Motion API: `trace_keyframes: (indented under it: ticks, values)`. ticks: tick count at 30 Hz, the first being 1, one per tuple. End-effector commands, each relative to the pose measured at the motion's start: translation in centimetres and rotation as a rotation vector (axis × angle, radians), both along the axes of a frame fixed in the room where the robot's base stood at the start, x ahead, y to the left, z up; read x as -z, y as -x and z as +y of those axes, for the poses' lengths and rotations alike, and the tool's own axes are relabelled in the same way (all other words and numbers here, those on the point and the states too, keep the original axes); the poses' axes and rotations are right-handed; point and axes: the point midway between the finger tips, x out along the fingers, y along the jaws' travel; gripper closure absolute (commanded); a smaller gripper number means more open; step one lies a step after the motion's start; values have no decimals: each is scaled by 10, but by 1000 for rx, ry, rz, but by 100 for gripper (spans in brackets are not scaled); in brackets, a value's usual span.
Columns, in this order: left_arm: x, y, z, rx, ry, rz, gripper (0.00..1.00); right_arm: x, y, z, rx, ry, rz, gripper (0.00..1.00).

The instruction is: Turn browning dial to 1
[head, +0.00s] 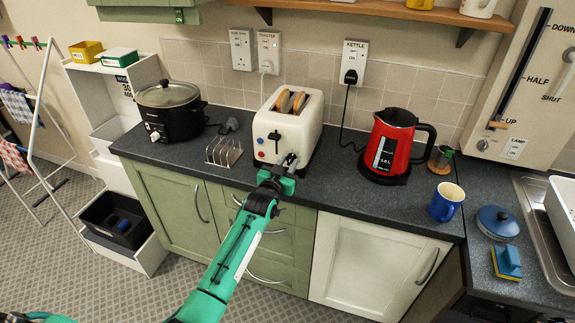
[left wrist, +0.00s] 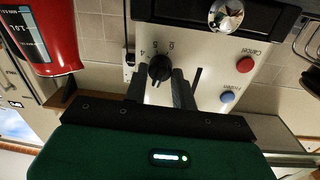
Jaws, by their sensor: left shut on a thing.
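The cream toaster (head: 270,137) stands on the dark counter with two bread slices (head: 291,102) in its slots. My left gripper (head: 291,161) is at the right part of its front, nearest me. In the left wrist view, which is upside down, the black browning dial (left wrist: 160,67) sits between the fingertips of my left gripper (left wrist: 163,80), which is shut on it. The numbers 4, 5 and 6 show beside the dial; the others are hidden by the fingers. I cannot tell where its pointer stands. My right gripper is not in view.
A red Cancel button (left wrist: 243,64) and a blue Frozen button (left wrist: 227,96) are on the same face. A toast rack (head: 224,152) and black slow cooker (head: 170,112) stand left; a red kettle (head: 383,150) stands right. Counter between toaster and kettle is clear.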

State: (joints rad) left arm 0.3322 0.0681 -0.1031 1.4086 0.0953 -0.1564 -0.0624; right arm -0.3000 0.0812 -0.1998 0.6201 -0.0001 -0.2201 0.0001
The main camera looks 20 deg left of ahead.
Motion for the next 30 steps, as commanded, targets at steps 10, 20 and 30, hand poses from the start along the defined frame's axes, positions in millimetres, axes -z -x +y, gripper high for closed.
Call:
trace_keyframes:
  ticks: [10,20,30]
  values:
    - [3,1,0,1,209,11,96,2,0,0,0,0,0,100]
    - [3,1,0,0,277,14,96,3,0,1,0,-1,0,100]
    - [3,1,0,0,280,14,96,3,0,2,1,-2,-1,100]
